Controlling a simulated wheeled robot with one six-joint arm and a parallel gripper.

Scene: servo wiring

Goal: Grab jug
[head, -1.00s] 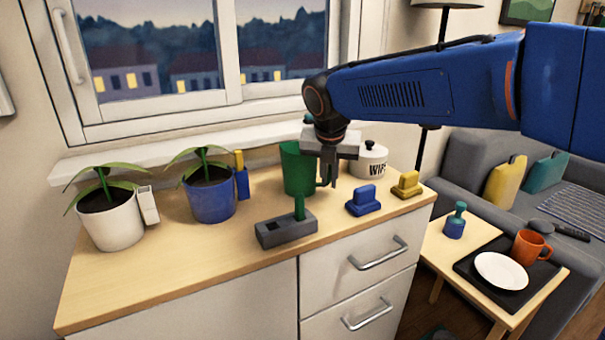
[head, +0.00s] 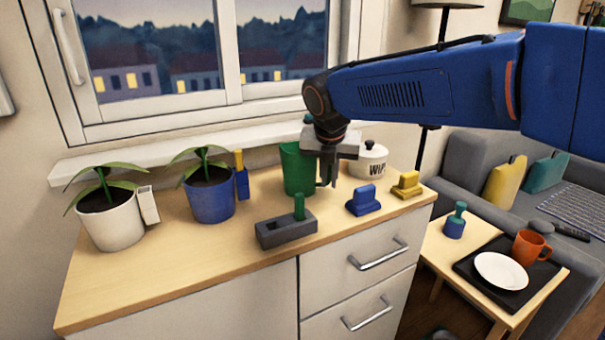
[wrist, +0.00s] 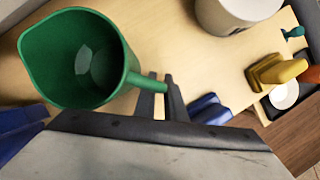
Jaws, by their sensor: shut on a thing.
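The green jug (head: 296,170) stands upright on the wooden counter, behind the grey block with a slot. In the wrist view the jug (wrist: 72,58) is seen from above, open and empty inside, with its handle pointing right. My gripper (head: 328,184) is just right of the jug, pointing down. In the wrist view the gripper's dark fingers (wrist: 160,98) are shut on the jug's handle (wrist: 148,84). Whether the jug's base touches the counter is hard to tell.
The grey block (head: 272,236) with a green upright peg is in front of the jug. A blue piece (head: 364,204) and a yellow piece (head: 407,190) stand to the right. A white wipes pot (head: 374,166) is behind; potted plants (head: 208,198) stand left.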

